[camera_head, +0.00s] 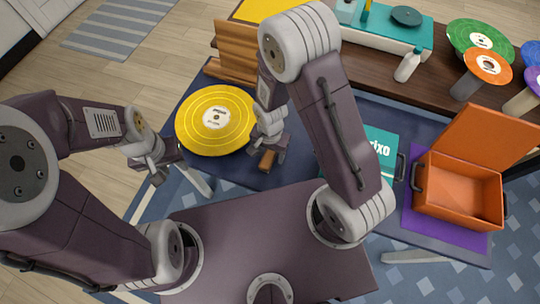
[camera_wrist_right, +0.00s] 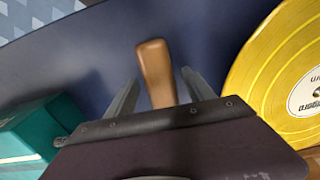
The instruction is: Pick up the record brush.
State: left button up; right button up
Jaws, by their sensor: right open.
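The record brush (camera_head: 267,161) is a small brown wooden piece on the dark blue table, just right of the yellow record (camera_head: 205,105). My right gripper (camera_head: 269,150) is over it and hides part of it. In the right wrist view the brush's rounded wooden end (camera_wrist_right: 155,68) shows between the two fingers of the open right gripper (camera_wrist_right: 160,82). I see a gap on the finger sides there; the brush's lower part is hidden by the gripper body. My left gripper (camera_head: 160,172) hangs near the table's left edge, away from the brush; its jaw opening is unclear.
An open orange box (camera_head: 455,190) stands on a purple mat (camera_head: 425,228) at the right. A wooden rack (camera_head: 238,50) stands behind the yellow record. A brown shelf at the back holds a teal turntable (camera_head: 385,30) and a white bottle (camera_head: 408,66).

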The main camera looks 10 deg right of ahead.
aim_at(270, 153)
grip_shut()
jog(key=shift+r, duration=0.55)
notch_tip(270, 153, up, 3)
jog(key=shift+p, duration=0.6)
jog(key=w+a+r, duration=0.1)
jog(key=w+r, duration=0.2)
jog(key=w, duration=0.2)
jog(key=w+a+r+p, duration=0.1)
jog(key=w+r, duration=0.3)
jog(key=w, duration=0.2)
jog(key=shift+w, duration=0.25)
